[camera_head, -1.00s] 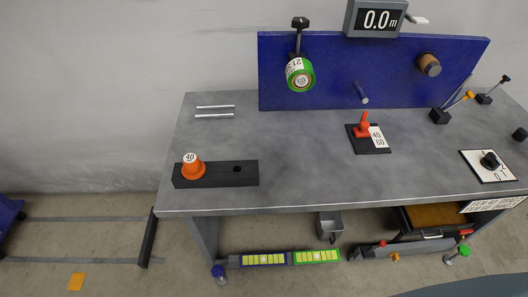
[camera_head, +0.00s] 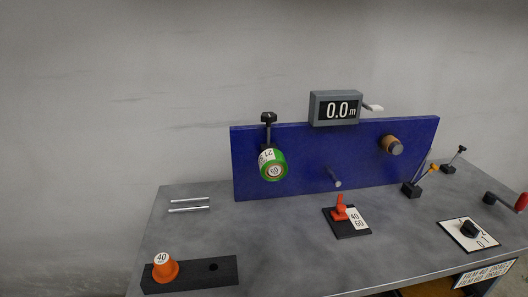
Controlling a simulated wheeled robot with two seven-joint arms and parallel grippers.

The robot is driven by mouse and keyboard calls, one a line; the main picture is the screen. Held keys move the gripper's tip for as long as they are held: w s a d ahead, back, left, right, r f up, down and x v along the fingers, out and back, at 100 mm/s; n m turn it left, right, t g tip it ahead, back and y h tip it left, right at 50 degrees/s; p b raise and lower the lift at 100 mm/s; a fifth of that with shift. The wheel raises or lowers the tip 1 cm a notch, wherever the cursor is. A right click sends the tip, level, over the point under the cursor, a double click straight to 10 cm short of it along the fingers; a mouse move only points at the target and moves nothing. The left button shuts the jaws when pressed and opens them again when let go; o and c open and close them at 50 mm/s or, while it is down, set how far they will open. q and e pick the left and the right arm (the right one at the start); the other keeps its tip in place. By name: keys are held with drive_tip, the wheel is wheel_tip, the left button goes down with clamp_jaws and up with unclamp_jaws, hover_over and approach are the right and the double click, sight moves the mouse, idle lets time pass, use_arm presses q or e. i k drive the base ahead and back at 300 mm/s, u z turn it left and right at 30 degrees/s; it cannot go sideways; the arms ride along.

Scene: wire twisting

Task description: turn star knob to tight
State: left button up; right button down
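A black knob (camera_head: 268,117) stands on a short post above the green spool (camera_head: 273,165) at the left of the blue panel. It looks like the star knob, but it is too small to tell its exact shape or how tight it is. A second black knob (camera_head: 469,229) sits on a white plate marked 0 and 1 at the right of the bench. Neither of my grippers shows in the head view, and nothing touches the knobs.
The blue panel (camera_head: 300,180) stands along the back of the grey bench (camera_head: 270,250) and carries a 0.0 m display (camera_head: 336,108) and a brown roll (camera_head: 392,145). A black block (camera_head: 205,273) holds an orange cone (camera_head: 165,267). A red lever (camera_head: 341,208) stands mid-bench.

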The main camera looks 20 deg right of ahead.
sight(269, 118)
drive_tip(key=z, duration=0.65)
drive_tip(key=k, duration=1.05)
drive_tip(key=z, duration=1)
drive_tip(key=i, duration=0.75)
drive_tip(key=u, duration=0.7)
drive_tip(key=i, duration=0.5)
drive_tip(key=u, duration=0.45)
drive_tip(key=k, duration=0.1)
drive_tip(key=u, duration=0.1)
